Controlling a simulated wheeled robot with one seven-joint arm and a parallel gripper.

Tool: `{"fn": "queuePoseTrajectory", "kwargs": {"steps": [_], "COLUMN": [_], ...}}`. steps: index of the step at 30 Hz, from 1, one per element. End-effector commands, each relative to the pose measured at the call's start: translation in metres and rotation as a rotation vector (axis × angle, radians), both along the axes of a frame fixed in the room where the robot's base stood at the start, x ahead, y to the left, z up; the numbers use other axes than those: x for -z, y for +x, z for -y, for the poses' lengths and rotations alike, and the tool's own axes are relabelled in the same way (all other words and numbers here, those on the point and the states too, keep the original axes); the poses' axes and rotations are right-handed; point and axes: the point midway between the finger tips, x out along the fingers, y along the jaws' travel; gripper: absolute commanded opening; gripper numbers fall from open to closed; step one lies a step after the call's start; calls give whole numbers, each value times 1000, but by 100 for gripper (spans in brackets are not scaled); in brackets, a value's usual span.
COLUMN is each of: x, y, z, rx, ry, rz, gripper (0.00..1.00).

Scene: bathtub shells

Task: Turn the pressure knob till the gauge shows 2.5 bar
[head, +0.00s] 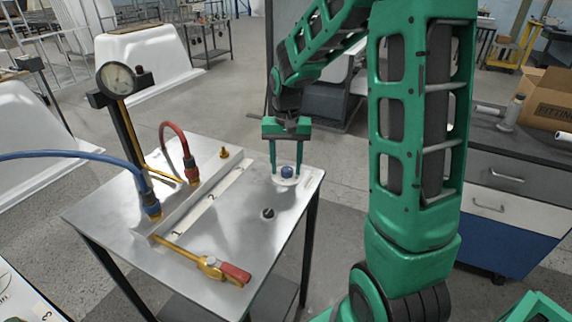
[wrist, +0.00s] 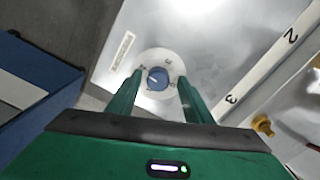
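The blue knob (head: 287,171) sits on a pale round dial plate at the far right corner of the metal table (head: 240,240). My gripper (head: 286,170) points down over it, with its two green fingers apart. In the wrist view the knob (wrist: 157,78) lies between and just beyond the fingertips (wrist: 160,80), with a gap on each side; contact is not visible. A pale pointer mark shows on the knob. The round gauge (head: 117,79) stands on a post at the table's left; its needle reading is too small to tell.
A black knob (head: 268,213) sits nearer on the table. A red-handled brass valve (head: 234,273), a red hose (head: 175,140) and a blue hose (head: 75,155) are at the left and front. A drawer cabinet (head: 510,190) stands at the right.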

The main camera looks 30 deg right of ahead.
Motion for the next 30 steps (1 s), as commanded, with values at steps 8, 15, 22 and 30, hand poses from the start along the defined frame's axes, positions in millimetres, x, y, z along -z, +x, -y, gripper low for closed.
{"fn": "queuePoseTrajectory", "kwargs": {"steps": [8, 15, 22, 30], "x": [-14, -57, -93, -107], "y": [0, 2, 3, 3], "z": [1, 0, 0, 0], "rx": [1, 1, 0, 0], "ry": [-1, -2, -1, 0], "rz": [1, 3, 1, -1], "gripper": [46, 46, 46, 46]}}
